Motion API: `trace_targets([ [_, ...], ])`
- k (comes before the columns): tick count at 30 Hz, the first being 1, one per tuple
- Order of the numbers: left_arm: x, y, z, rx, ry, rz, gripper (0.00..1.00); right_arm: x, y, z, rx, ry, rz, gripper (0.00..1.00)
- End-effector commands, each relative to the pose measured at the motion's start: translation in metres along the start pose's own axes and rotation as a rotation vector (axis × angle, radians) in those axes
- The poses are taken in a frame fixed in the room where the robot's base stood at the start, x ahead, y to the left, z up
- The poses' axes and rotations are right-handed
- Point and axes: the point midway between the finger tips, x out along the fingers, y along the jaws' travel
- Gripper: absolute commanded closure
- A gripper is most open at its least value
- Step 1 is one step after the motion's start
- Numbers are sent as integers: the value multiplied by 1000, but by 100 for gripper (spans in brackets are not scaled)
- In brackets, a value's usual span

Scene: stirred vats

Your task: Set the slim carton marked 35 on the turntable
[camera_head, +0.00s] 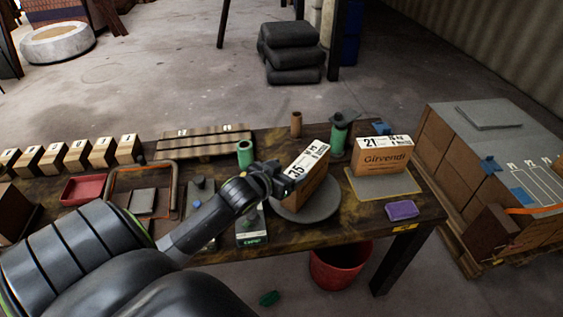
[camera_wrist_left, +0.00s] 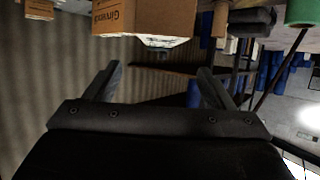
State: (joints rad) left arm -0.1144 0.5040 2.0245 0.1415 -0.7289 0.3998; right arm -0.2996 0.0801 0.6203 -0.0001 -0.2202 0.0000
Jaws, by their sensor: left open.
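The slim carton (camera_head: 313,183) has a white label on top whose large number reads like 35. It stands on the round grey turntable (camera_head: 310,207), turned at an angle. My left gripper (camera_head: 280,180) is open at the carton's left side and overlaps it in the head view. I cannot tell whether they touch. In the left wrist view the two fingers (camera_wrist_left: 160,85) are spread with nothing between them. A brown carton lettered Girvendi (camera_wrist_left: 150,18) shows beyond them; I cannot tell which carton it is. My right gripper is not in view.
A wider carton marked 21 (camera_head: 382,160) stands on a yellowish mat (camera_head: 365,185) to the right. A purple sponge-like block (camera_head: 402,210) lies at the front right. A green cylinder (camera_head: 245,153) and a brown cylinder (camera_head: 296,124) stand behind. A red bucket (camera_head: 340,268) is below the edge.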

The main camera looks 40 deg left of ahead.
Motion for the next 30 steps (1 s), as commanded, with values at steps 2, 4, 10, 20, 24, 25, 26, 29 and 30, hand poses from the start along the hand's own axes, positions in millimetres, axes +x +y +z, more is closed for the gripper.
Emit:
trace_targets([
  [2,-10,-1,1,2,0,-1,24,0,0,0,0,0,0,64],
  [4,-17,0,0,2,1,0,24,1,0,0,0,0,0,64],
  [10,-24,0,0,1,0,-1,24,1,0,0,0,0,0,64],
  [20,-24,0,0,0,0,0,24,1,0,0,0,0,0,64],
  [24,-24,0,0,0,0,0,24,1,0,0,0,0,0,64],
  [25,-24,0,0,0,0,0,24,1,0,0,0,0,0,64],
  [26,-24,0,1,0,-2,-1,24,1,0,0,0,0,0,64],
  [29,-31,3,13,4,-39,-11,24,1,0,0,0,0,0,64],
  [30,-37,5,24,8,-72,-20,24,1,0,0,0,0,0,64],
])
